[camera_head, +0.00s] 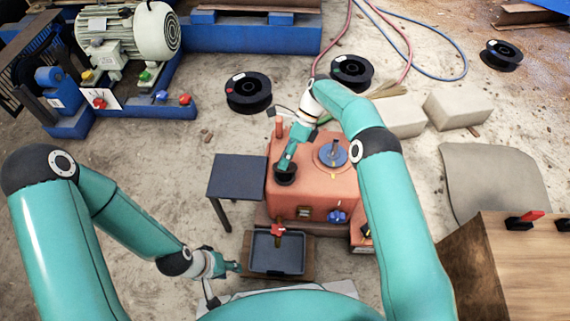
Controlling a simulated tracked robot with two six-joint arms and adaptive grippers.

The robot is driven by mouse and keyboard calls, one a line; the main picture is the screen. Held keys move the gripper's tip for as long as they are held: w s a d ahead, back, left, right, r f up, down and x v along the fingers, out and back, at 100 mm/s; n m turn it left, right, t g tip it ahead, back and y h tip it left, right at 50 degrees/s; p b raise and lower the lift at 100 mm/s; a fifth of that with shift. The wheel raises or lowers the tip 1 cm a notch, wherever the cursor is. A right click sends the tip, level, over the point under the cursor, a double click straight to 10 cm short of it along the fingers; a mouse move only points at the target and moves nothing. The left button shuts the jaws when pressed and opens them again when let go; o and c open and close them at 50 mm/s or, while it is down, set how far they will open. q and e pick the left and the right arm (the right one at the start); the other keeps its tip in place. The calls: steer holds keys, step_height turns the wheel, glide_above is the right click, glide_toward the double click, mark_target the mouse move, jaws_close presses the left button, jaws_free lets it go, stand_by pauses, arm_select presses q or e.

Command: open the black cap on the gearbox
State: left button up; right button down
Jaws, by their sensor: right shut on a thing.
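The orange-red gearbox (318,192) stands at the middle of the view. The black cap (286,173) sits at the left part of its top. My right gripper (287,162) points down at the cap from above and is shut on it. The gripper's fingertips and the cap overlap, so I cannot tell whether the cap is lifted off its seat. My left gripper (232,267) is low, just left of a black tray, apart from the gearbox. Its fingers are too small to tell open from shut.
The black tray (262,268) lies in front of the gearbox below a red valve (278,230). A small dark table (237,178) stands left of the gearbox. A blue flanged part (334,153) is on the gearbox top. A wooden box (515,260) stands at the right.

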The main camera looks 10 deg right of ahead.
steer(key=shift+w+f+b, duration=0.25)
steer(key=shift+w+b, duration=0.15)
steer(key=shift+b, duration=0.6)
steer(key=shift+r+b, duration=0.25)
steer(key=shift+b, duration=0.05)
steer(key=shift+s+g, duration=0.1)
steer(key=shift+g, duration=0.2)
steer(key=c, duration=0.8)
jaws_free()
steer(key=shift+c, duration=0.2)
steer(key=shift+r, duration=0.1)
